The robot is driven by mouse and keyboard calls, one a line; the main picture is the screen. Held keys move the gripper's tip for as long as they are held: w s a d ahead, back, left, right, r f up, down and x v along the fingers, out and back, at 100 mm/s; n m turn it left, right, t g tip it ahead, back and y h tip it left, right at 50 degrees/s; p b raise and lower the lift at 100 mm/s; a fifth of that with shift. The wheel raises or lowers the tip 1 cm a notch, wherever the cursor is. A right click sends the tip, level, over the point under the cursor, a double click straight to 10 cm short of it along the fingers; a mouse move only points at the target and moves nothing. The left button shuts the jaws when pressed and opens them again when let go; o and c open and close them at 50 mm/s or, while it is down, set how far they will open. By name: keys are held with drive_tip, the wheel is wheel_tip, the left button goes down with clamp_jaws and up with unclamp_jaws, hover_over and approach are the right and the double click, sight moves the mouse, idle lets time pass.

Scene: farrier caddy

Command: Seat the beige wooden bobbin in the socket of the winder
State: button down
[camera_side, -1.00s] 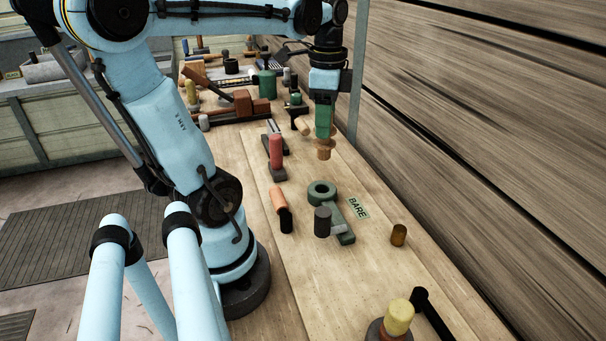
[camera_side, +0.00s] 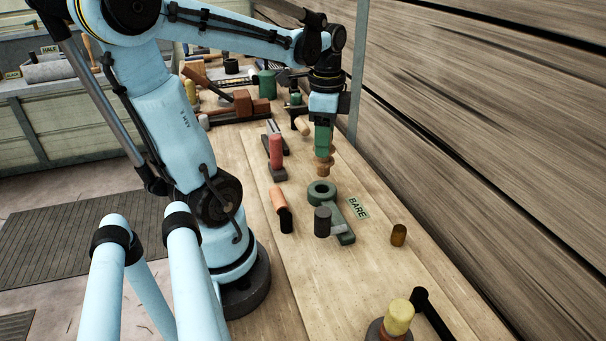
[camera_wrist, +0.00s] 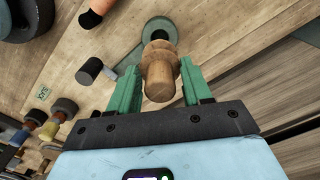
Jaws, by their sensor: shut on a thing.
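The beige wooden bobbin (camera_side: 325,164) is held upright below my gripper (camera_side: 324,148) in the side view. In the wrist view the bobbin (camera_wrist: 158,72) sits between the two green fingers of my gripper (camera_wrist: 160,88), which are shut on it. The green winder (camera_side: 334,211) lies on the bench with its round ring-shaped socket (camera_side: 321,188) at its far end. The bobbin's lower end hangs just above and slightly behind the socket, apart from it in the side view. In the wrist view the bobbin partly hides the socket ring (camera_wrist: 157,24).
A dark cylinder (camera_side: 322,222) stands by the winder. A label reading BARE (camera_side: 357,208) lies to its right. An orange-and-black handle (camera_side: 281,208) and a red-handled tool (camera_side: 276,152) are on the left. A small brown cylinder (camera_side: 398,235) stands to the right.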

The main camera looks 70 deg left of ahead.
sight(323, 165)
idle(0.4)
drive_tip(key=shift+f, duration=1.7)
drive_tip(key=shift+f, duration=1.8)
idle(1.3)
drive_tip(key=shift+c, duration=2)
unclamp_jaws()
drive_tip(key=shift+r, duration=6.05)
